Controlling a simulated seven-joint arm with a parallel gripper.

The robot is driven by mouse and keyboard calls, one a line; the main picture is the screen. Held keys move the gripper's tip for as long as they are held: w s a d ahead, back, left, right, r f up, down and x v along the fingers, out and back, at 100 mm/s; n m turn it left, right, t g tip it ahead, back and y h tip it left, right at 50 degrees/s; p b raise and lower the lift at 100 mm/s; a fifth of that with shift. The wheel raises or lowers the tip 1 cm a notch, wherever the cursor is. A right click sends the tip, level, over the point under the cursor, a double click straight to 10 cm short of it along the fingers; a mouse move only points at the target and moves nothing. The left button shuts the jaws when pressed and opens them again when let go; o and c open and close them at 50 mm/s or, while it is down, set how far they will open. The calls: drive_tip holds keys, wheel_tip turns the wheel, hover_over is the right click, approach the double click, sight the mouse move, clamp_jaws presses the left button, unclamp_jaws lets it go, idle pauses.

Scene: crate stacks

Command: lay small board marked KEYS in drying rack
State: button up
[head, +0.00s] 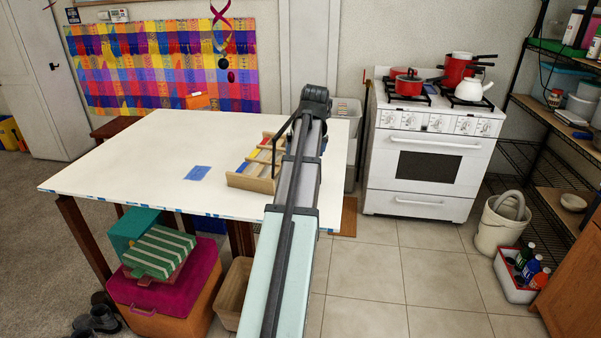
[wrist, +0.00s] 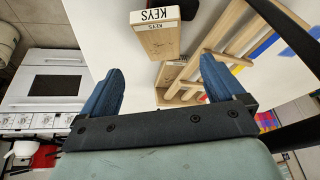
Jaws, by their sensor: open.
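In the wrist view a small wooden board (wrist: 160,42) with a white strip reading KEYS lies on the white table, beyond my fingertips. My gripper (wrist: 161,64) is open, with two blue fingers spread apart and nothing held between them. The wooden drying rack (wrist: 239,40) is to the right, with slats. In the head view the rack (head: 240,181) stands beside my arm, which hides part of it, the KEYS board and my gripper.
The white table (head: 130,160) has much clear room on its left, with a flat blue patch (head: 197,173). A white stove (head: 430,160) with red pots stands right of the table. A wooden bin (head: 232,292) and boxes (head: 160,300) sit below its front edge.

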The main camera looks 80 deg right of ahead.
drive_tip(key=shift+t, duration=0.3)
drive_tip(key=shift+s+a+x, duration=0.15)
drive_tip(key=shift+x, duration=2.25)
drive_tip(key=shift+s+a+x, duration=0.1)
drive_tip(key=shift+a+x, duration=0.05)
drive_tip(key=shift+x, duration=2.25)
drive_tip(key=shift+f, duration=0.15)
drive_tip(key=shift+c, duration=0.4)
drive_tip(key=c, duration=1.1)
